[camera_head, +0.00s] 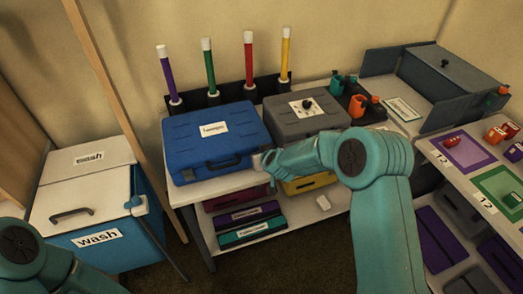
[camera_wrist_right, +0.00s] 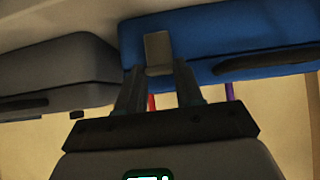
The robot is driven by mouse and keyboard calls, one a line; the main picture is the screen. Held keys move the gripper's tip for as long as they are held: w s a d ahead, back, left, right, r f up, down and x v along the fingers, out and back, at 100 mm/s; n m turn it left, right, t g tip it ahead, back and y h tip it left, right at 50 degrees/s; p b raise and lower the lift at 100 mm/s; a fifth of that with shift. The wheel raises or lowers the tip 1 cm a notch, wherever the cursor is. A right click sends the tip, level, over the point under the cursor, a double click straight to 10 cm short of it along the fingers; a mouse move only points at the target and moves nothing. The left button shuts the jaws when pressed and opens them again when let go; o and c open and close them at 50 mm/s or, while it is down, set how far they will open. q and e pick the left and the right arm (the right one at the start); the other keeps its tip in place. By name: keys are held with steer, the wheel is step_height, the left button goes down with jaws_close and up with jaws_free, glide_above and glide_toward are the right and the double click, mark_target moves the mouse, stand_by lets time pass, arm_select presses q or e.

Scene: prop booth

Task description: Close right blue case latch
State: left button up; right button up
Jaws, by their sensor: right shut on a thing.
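The blue case (camera_head: 215,140) lies with its lid down on the table's left part, handle facing front. My right gripper (camera_head: 263,161) is at the right end of its front. In the right wrist view, the picture is upside down and the blue case (camera_wrist_right: 230,40) fills the upper right. A small grey latch (camera_wrist_right: 158,48) sits at the case's edge, between the fingertips of my right gripper (camera_wrist_right: 160,70), which is shut on it. Whether the latch is fastened cannot be told. Only part of my left arm shows at the lower left; its gripper is out of view.
A grey case (camera_head: 305,116) stands close to the right of the blue case. Colored tubes (camera_head: 248,62) stand in a rack behind. Smaller cases (camera_head: 250,232) lie on the shelf below. A wash bin (camera_head: 85,190) and a wooden post (camera_head: 115,100) are at left.

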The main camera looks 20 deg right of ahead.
stand_by(0.4)
steer(key=o, duration=1.1)
steer(key=shift+w, duration=0.1)
steer(key=shift+c, duration=0.2)
steer(key=v, duration=1.6)
steer(key=shift+r, duration=0.15)
